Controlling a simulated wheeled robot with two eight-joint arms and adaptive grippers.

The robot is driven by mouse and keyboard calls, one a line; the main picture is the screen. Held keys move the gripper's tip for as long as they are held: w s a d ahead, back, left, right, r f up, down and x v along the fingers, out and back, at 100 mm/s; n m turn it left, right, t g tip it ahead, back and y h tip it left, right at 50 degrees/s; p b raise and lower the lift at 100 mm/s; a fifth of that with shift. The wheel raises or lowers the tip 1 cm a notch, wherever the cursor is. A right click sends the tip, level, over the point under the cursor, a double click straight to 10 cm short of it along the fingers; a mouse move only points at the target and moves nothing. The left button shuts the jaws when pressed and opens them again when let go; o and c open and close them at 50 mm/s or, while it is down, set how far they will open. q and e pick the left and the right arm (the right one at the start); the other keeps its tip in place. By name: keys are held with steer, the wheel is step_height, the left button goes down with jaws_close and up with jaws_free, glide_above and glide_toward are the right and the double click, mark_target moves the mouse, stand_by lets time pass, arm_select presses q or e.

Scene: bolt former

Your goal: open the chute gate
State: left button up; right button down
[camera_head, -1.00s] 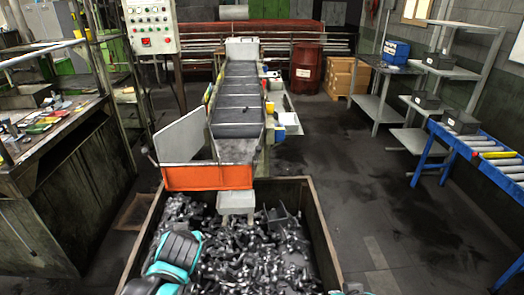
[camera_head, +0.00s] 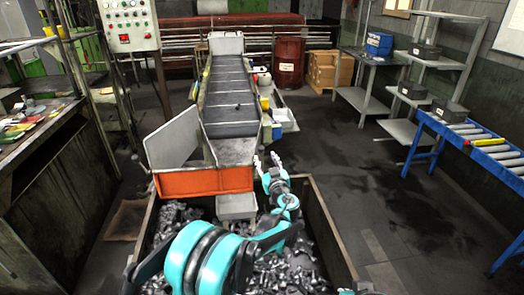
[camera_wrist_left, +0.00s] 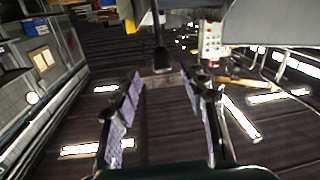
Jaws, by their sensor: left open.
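The orange gate panel (camera_head: 205,181) closes the lower end of the grey chute (camera_head: 235,150), above a bin of dark bolts. My left gripper (camera_head: 267,160) is open, just right of the panel's right end, with its fingers pointing away from me. A small gap seems to separate it from the chute, but contact is hard to judge. In the left wrist view, the open left gripper (camera_wrist_left: 162,82) has its two padded fingers apart. A dark upright rod (camera_wrist_left: 158,45) stands near the tips; I cannot tell what it belongs to. My right gripper is out of view.
The bin (camera_head: 335,235) of bolts lies under my left arm. A grey side plate (camera_head: 173,142) flanks the chute on the left. A control panel (camera_head: 130,25) stands back left. A blue roller stand (camera_head: 440,135) is at right, with open floor before it.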

mark_target(262, 152)
arm_select(q)
steer(key=b+x, duration=0.1)
steer(key=x, duration=0.4)
steer(key=shift+w+a+f, duration=0.15)
steer(key=shift+w+a, duration=0.05)
steer(key=shift+w, duration=0.05)
steer(key=shift+w+a, duration=0.25)
steer(key=shift+w, duration=0.4)
steer(key=shift+r, duration=0.2)
jaws_close()
